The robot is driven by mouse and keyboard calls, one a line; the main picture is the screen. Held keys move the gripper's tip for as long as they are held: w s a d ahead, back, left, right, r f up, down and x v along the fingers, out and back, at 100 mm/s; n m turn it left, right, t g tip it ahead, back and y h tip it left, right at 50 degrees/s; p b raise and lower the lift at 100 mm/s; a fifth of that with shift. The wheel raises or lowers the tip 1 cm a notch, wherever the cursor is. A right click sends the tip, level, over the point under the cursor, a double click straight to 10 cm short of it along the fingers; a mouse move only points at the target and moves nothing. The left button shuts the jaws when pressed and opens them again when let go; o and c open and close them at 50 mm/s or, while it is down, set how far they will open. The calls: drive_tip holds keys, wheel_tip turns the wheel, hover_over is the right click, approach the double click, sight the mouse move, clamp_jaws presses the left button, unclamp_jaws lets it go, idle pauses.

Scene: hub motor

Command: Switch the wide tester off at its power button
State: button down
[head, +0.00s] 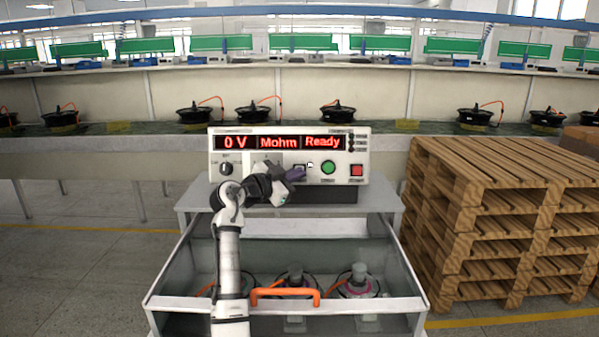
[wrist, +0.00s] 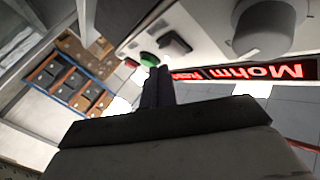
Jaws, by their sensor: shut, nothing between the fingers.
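The wide tester (head: 216,160) is a white box with a lit red display (head: 280,143) reading "0 V", "Mohm" and "Ready". My gripper (head: 302,172) is shut and empty, in front of the panel left of the green button. My gripper hides part of the panel's middle.
The tester stands on a grey cart (head: 390,205) above an open tray (head: 418,285) with an orange handle (head: 285,292) and several motors. Stacked wooden pallets (head: 490,220) stand close on the right. A conveyor with hub motors (head: 338,113) runs behind. Floor is clear on the left.

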idle(0.3)
drive_tip(key=shift+w+f, duration=0.1)
drive_tip(key=shift+w, duration=0.3)
drive_tip(key=shift+w+f+b, duration=0.15)
drive_tip(key=shift+w+b, duration=0.2)
drive_tip(key=shift+w, duration=0.1)
idle(0.5)
drive_tip(key=shift+s, duration=0.2)
drive_tip(key=shift+s+r+b, duration=0.2)
drive_tip(key=shift+s+b, duration=0.15)
drive_tip(key=shift+s, duration=0.3)
drive_tip(key=shift+s+r+b, duration=0.2)
drive_tip(key=shift+s, duration=0.6)
drive_tip(key=shift+s+r+b, duration=0.25)
drive_tip(key=shift+s, duration=0.6)
drive_tip(key=shift+s+r+b, duration=0.2)
drive_tip(key=shift+s, duration=0.6)
drive_tip(key=shift+s, duration=0.1)
drive_tip(key=s+r+b, duration=0.1)
drive_tip(key=s, duration=0.5)
drive_tip(key=shift+s+r, duration=0.3)
drive_tip(key=shift+r, duration=0.05)
